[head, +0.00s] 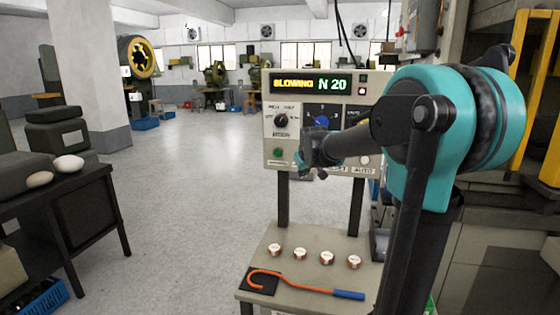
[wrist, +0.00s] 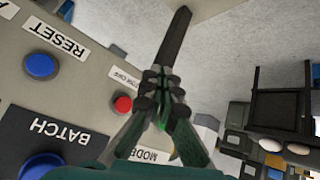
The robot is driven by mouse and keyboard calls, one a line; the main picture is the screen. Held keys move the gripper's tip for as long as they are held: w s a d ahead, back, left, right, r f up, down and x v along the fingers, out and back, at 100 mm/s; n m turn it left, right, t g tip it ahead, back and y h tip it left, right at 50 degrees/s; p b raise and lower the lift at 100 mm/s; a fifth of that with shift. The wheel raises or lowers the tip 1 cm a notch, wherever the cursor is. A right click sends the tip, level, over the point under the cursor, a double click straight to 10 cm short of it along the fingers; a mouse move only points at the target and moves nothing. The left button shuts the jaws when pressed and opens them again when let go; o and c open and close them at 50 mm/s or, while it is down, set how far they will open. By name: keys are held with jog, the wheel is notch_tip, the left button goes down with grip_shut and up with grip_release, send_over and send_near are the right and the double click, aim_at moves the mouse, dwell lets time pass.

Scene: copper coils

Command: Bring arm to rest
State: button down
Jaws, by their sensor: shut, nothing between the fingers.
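My arm reaches in from the right in the head view, bent in front of the control panel (head: 375,82). My gripper (head: 312,172) hangs in front of the panel's lower part and hides some of its controls. In the wrist view my gripper (wrist: 163,88) has its fingers together, with nothing held between them. There the panel face (wrist: 95,80) fills the left side, with a blue button (wrist: 41,66) by a RESET label, a red button (wrist: 122,104) and a blue knob (wrist: 42,166) by a BATCH label. I cannot tell whether the gripper touches the panel.
Several copper coils (head: 326,258) stand in a row on a small table (head: 262,246) below the panel. An orange hook (head: 292,284) with a blue handle lies before them. A dark bench (head: 88,192) stands at left. Open floor (head: 180,190) lies between. Yellow-framed machinery (head: 520,90) stands at right.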

jog(key=s+d+f+m+g, duration=0.1)
jog(key=s+f, duration=0.6)
jog(key=s, duration=0.5)
jog(key=s+d+f+m+g, duration=0.1)
jog(key=s+f+g, duration=0.1)
jog(key=s+f, duration=0.6)
jog(key=s+d+f+m+g, duration=0.1)
jog(key=s+f, duration=0.7)
jog(key=s, duration=0.7)
jog(key=shift+s+d+f+g, duration=0.2)
jog(key=shift+s+d+g, duration=0.05)
jog(key=shift+s+g, duration=0.1)
jog(key=shift+d, duration=0.15)
